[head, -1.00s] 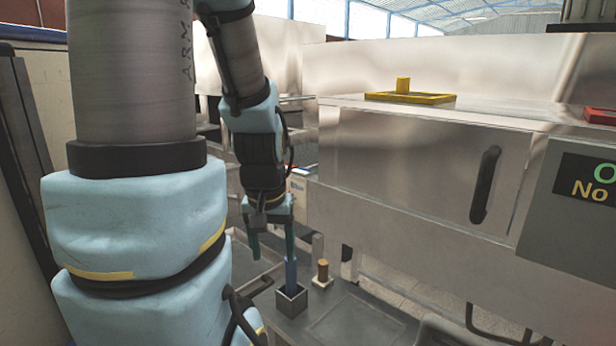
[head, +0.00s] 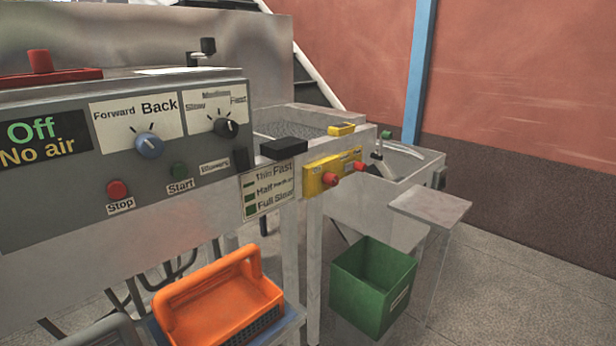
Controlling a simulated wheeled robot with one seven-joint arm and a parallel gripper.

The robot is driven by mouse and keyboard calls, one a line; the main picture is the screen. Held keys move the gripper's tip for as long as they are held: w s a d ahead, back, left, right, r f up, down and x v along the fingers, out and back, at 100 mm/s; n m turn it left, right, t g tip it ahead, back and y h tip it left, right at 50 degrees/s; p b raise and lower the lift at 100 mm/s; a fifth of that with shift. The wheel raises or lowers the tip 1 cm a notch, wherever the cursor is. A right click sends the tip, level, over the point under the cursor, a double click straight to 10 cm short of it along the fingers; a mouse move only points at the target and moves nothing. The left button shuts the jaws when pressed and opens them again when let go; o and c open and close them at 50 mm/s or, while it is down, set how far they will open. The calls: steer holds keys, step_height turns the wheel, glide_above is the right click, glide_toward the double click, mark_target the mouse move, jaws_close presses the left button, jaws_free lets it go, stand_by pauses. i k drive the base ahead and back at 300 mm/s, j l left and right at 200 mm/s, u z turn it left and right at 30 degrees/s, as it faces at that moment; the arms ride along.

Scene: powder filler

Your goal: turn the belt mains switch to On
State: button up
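I cannot tell for sure which control is the belt mains switch; no label reading "mains" is legible. A yellow box (head: 318,177) with a red knob (head: 331,179) and a second red knob (head: 360,167) sits at the machine's right end; its small lettering is unreadable. A black switch (head: 240,158) is beside the "Blowers" label. My gripper is out of view.
A display (head: 42,140) reads "Off / No air". An orange basket (head: 215,309) stands below the panel. A green bin (head: 373,286) and a metal stand (head: 432,206) are at the right. Open floor (head: 540,265) lies on the far right.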

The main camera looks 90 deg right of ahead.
mark_target(330, 179)
steer(key=k+l+z, duration=0.65)
steer(key=z, duration=0.15)
steer(key=k+l+z, duration=0.2)
steer(key=l+z, duration=0.2)
steer(key=l, duration=0.2)
